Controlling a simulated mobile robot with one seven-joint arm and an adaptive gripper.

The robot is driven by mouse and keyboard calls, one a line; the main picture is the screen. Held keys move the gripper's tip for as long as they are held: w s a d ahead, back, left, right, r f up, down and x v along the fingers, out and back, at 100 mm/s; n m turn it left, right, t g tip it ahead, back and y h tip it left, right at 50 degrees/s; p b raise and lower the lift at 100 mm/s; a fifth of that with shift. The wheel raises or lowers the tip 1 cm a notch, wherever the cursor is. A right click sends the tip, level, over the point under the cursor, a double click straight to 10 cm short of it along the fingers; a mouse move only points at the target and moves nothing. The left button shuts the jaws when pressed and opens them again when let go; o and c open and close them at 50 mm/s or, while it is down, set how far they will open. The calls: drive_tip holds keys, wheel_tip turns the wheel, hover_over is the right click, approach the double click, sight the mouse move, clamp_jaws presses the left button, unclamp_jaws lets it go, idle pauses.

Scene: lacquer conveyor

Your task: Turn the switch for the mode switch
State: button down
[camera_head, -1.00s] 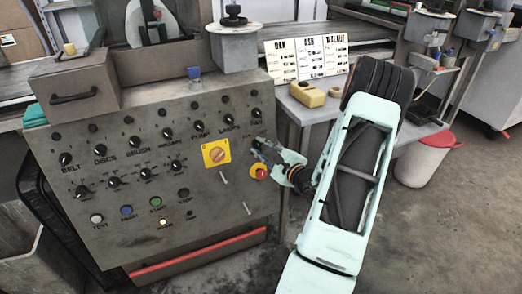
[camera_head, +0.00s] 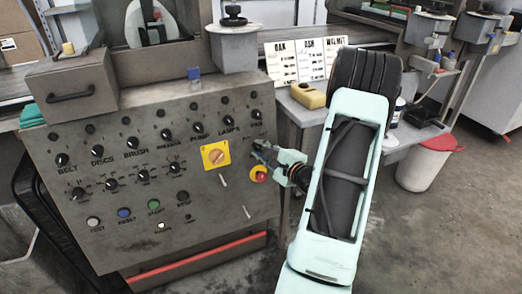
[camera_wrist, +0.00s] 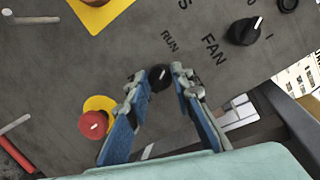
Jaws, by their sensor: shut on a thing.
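The mode switch is a small black knob (camera_wrist: 160,77) on the grey control panel (camera_head: 105,225), beside the word RUN in the wrist view. My gripper (camera_wrist: 156,76) has its two fingertips on either side of this knob, closed on it. In the head view my gripper (camera_head: 258,150) is at the panel's right side, below the FAN knob, and covers the mode switch. The knob's pointer direction is hard to make out between the fingers.
The FAN knob (camera_wrist: 245,31) and a red button (camera_wrist: 92,124) on a yellow base are close to my fingers. A yellow plate with an orange rotary switch (camera_head: 216,155) and small metal levers (camera_head: 223,180) are to the left. A side table (camera_head: 405,137) stands behind my arm.

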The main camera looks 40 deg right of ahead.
drive_tip(key=c, duration=1.7)
unclamp_jaws()
drive_tip(key=s, duration=0.4)
drive_tip(key=s+r, duration=0.1)
drive_tip(key=s, duration=0.3)
drive_tip(key=s+r, duration=0.1)
drive_tip(key=s, duration=0.3)
drive_tip(key=shift+a, duration=0.15)
drive_tip(key=shift+w, duration=0.1)
